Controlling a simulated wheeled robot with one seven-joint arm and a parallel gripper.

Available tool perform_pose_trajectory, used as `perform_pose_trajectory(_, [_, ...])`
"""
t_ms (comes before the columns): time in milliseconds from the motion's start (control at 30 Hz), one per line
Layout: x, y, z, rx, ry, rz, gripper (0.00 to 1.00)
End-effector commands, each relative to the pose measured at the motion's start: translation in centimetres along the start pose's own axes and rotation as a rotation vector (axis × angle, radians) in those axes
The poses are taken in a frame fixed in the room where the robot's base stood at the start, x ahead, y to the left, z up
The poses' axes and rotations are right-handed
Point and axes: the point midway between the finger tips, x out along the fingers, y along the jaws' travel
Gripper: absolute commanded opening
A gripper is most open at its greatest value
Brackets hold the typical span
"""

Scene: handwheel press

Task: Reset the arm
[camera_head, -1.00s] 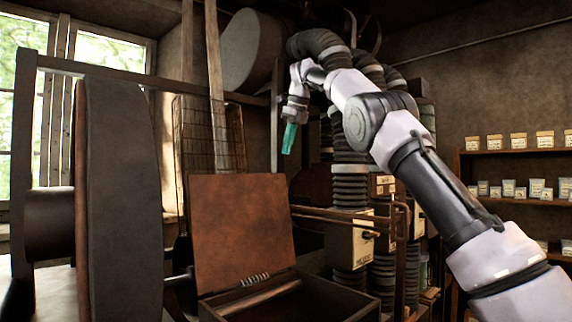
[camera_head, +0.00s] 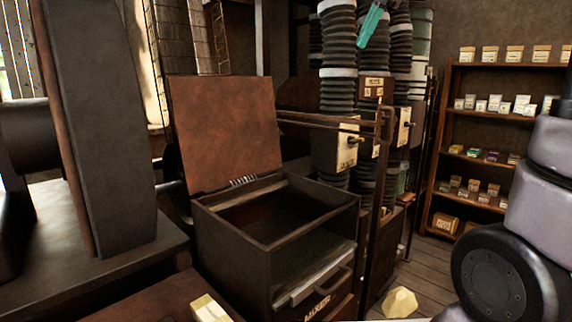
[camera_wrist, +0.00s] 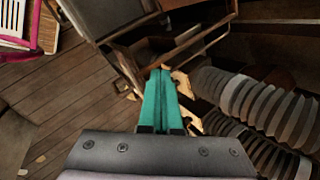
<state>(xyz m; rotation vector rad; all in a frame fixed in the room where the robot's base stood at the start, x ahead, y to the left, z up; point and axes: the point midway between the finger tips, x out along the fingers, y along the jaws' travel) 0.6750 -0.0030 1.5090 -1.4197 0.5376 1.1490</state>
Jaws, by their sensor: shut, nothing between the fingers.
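My gripper (camera_head: 372,24) shows at the top of the head view, its teal fingers pointing down in front of the ribbed columns. In the wrist view the two teal fingers (camera_wrist: 161,100) lie together, shut and empty. Nothing touches the fingertips that I can make out. Part of my arm shows at the right edge of the head view. The wrist and most of the forearm are out of the head view.
An open box with a raised brown lid (camera_head: 226,130) stands in the middle, with a drawer (camera_head: 318,290) below. Ribbed columns (camera_head: 338,60) stand behind. A shelf (camera_head: 447,130) with small boxes stands at the right. A pale yellow lump (camera_head: 399,302) lies on the floor.

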Motion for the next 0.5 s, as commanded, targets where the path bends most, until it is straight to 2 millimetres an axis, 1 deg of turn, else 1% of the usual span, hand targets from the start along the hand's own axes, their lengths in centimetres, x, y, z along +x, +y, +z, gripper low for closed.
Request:
perform_pose_trajectory(33, [-0.4, 2.5, -0.3, -0.073, 0.008, -0.014, 0.0])
perform_pose_trajectory(133, [-0.3, 7.0, -0.7, -0.241, 0.031, -0.038, 0.0])
perform_pose_trajectory(233, [0.3, 11.8, -0.9, -0.41, 0.062, -0.056, 0.0])
perform_pose_trajectory(267, [0.6, 13.2, -0.9, -0.46, 0.073, -0.06, 0.0])
perform_pose_trajectory(300, [1.0, 15.1, -0.9, -0.528, 0.089, -0.066, 0.0])
perform_pose_trajectory(367, [1.8, 17.9, -1.0, -0.623, 0.115, -0.069, 0.0])
perform_pose_trajectory(400, [2.4, 19.6, -0.9, -0.683, 0.131, -0.069, 0.0])
perform_pose_trajectory(500, [3.7, 23.3, -1.0, -0.81, 0.169, -0.066, 0.0])
